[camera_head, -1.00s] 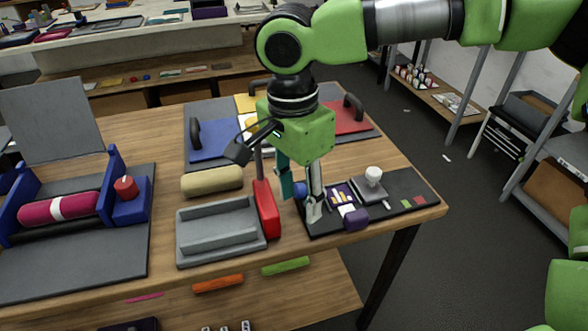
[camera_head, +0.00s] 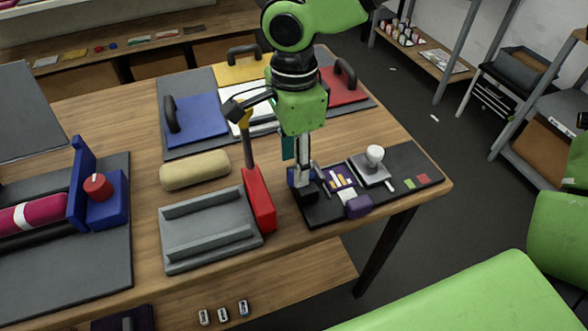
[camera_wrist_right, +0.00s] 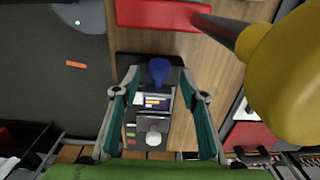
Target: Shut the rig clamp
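The rig clamp has a red body (camera_head: 258,197) along the right side of a grey stepped tray (camera_head: 210,228). Its dark lever (camera_head: 248,152) stands up from the red body to a yellow handle (camera_head: 243,118). In the right wrist view the red body (camera_wrist_right: 160,14) is at the top and the yellow handle (camera_wrist_right: 288,72) is large at the right. My right gripper (camera_head: 304,188) points down just right of the clamp, apart from the lever. The wrist view shows its fingers (camera_wrist_right: 160,82) spread, with nothing held. My left gripper is not in view.
Below the right gripper is a black board (camera_head: 405,165) with a blue knob (camera_wrist_right: 158,70), a stamp-like white knob (camera_head: 374,155) and a purple block (camera_head: 358,207). A beige roll (camera_head: 195,170) lies behind the tray. Blue (camera_head: 190,122) and red (camera_head: 345,86) handled panels are further back.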

